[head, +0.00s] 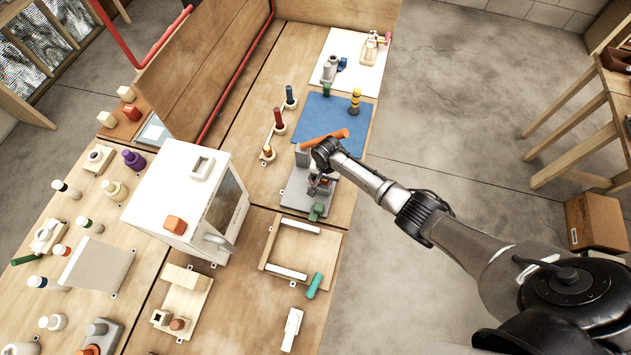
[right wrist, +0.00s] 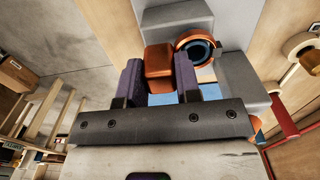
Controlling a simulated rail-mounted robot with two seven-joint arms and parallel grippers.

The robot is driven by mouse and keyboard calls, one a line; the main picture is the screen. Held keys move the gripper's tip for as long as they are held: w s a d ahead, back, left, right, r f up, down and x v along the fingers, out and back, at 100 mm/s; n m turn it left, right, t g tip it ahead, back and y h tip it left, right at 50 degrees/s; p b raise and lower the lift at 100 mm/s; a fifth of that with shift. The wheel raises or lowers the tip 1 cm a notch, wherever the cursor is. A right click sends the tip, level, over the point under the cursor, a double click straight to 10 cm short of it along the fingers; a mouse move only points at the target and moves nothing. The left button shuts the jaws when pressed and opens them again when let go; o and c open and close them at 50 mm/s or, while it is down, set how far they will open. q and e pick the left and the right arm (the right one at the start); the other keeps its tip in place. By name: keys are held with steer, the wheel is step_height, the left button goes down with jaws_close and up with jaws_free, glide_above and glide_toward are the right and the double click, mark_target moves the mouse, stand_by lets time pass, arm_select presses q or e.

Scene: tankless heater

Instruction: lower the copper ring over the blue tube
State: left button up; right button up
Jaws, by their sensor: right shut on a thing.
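In the right wrist view the copper ring (right wrist: 181,57) is joined to a copper block (right wrist: 158,66). My right gripper (right wrist: 158,74) is shut on this block, with one dark finger on each side. A dark blue tube end (right wrist: 198,50) shows within the ring's opening. I cannot tell whether the ring is around the tube or still above it. Grey blocks of a fixture stand close beside the ring. In the head view my right gripper (head: 320,179) is low over the grey fixture (head: 296,196), and its wrist hides most of the ring. My left gripper is not in view.
An orange bar (head: 324,140) lies just beyond my right wrist. A blue mat (head: 322,113) with small parts is behind it. Stands with coloured pegs (head: 279,119) and a white box (head: 172,205) are to the left. A wooden tray (head: 276,272) is in front.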

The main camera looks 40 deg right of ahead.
steer(key=shift+f, duration=0.35)
stand_by(0.3)
steer(key=o, duration=1.1)
steer(key=shift+r, duration=0.6)
step_height(320, 180, up, 13)
steer(key=shift+f+p, duration=0.15)
steer(key=shift+p, duration=0.25)
